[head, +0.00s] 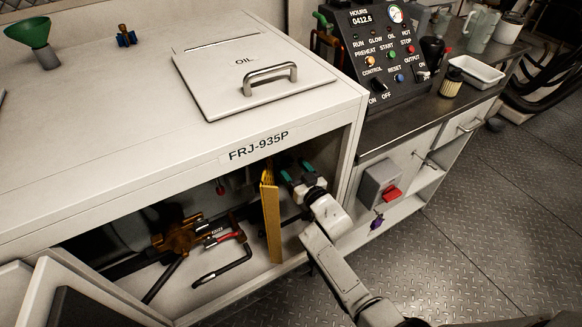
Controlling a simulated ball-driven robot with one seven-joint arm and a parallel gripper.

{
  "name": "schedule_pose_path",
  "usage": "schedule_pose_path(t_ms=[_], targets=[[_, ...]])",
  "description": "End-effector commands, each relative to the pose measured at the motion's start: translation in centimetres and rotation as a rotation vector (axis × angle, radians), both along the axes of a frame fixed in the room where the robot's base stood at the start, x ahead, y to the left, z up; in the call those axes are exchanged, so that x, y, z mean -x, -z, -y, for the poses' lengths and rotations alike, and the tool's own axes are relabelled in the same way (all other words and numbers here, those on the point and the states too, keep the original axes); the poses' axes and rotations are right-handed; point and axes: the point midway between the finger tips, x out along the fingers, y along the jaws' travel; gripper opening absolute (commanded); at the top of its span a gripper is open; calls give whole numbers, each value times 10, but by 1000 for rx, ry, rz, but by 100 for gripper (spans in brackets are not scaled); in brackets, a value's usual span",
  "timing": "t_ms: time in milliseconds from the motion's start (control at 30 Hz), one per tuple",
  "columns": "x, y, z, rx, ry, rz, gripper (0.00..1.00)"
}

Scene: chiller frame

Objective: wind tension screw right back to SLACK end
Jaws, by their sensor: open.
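My gripper (297,171) is inside the open front bay of the white cabinet, near its upper right corner. Its two teal-tipped fingers are apart, and I see nothing held between them. A yellow upright strip (271,222) stands just left of my gripper. The tension screw cannot be made out for sure; the area beyond my fingers is dark and partly hidden by my gripper. No SLACK marking is readable. A brass-coloured assembly (180,238) with red-handled parts sits further left in the bay.
The cabinet top edge, with an FRJ-935P label (258,146), runs above my gripper. An open white door (75,290) stands at lower left. A bent black handle (225,268) lies in the bay. A grey switch box (380,186) with a red lever is to the right.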

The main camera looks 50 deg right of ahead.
Motion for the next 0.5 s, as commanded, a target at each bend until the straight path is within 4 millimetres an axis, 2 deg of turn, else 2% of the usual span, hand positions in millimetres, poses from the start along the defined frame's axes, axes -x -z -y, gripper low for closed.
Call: schedule_pose_path(t_ms=[200, 467, 500], targets=[[-13, 0, 3, 1, -1, -1, 68], [-13, 0, 3, 1, -1, -1, 68], [-13, 0, 3, 1, -1, -1, 65]])
